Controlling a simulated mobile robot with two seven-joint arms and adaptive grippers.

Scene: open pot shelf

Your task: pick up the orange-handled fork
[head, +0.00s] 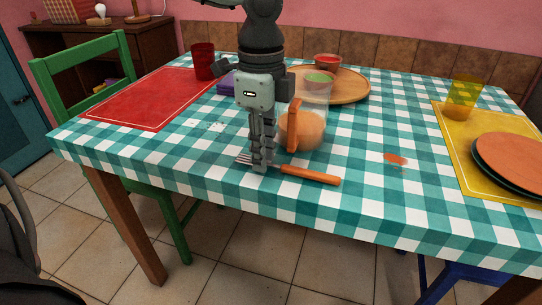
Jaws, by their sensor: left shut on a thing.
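The orange-handled fork (312,175) lies near the front edge of the checked table, its orange handle pointing right and its metal tines to the left. My left gripper (261,168) comes down from above and is shut on the fork around its metal neck, between tines and handle. The gripper hides part of the neck. The fork appears at tabletop height; I cannot tell whether it is clear of the cloth. My right gripper is not in view.
A clear pitcher with an orange handle (294,125) stands just behind my left gripper. A wooden tray (349,88) with bowls is farther back. A red placemat (150,100) lies left, a yellow placemat (460,160) with plates (510,155) right. The front middle is mostly clear.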

